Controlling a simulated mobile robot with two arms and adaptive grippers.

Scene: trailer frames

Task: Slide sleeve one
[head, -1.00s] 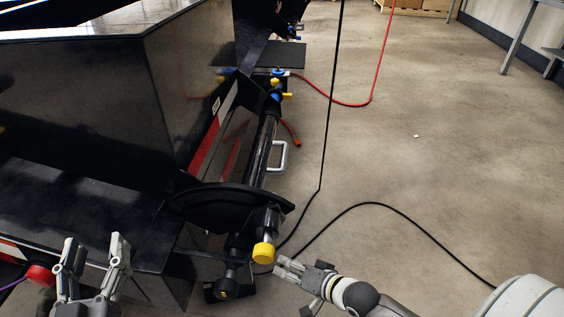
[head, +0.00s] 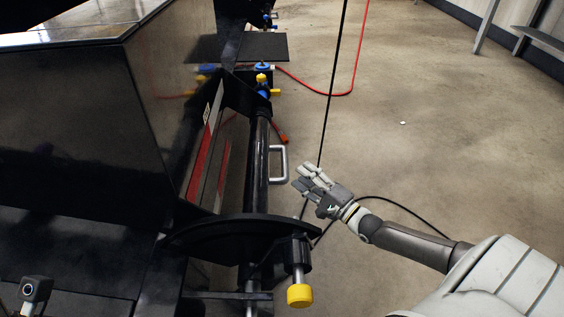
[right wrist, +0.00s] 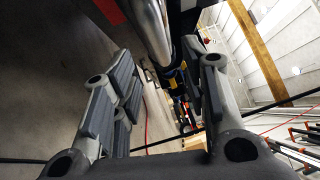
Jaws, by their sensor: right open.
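A black cylindrical tube (head: 259,170) runs along the side of the black trailer frame, with a silver U-shaped handle (head: 279,164) on its right side. I take this to be the sleeve. My right gripper (head: 303,178) is open and empty, just right of the handle and apart from it. In the right wrist view the open fingers (right wrist: 160,100) stand on both sides, with a shiny tube (right wrist: 150,28) beyond and above them. Only a small grey part of my left arm shows at the bottom left; its fingers are out of view.
A curved black plate (head: 235,235) and a yellow-capped pin (head: 299,294) stand at the near end of the tube. Yellow and blue fittings (head: 263,85) sit at its far end. A black cable (head: 333,90) and a red hose (head: 335,94) cross here. The floor at right is open.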

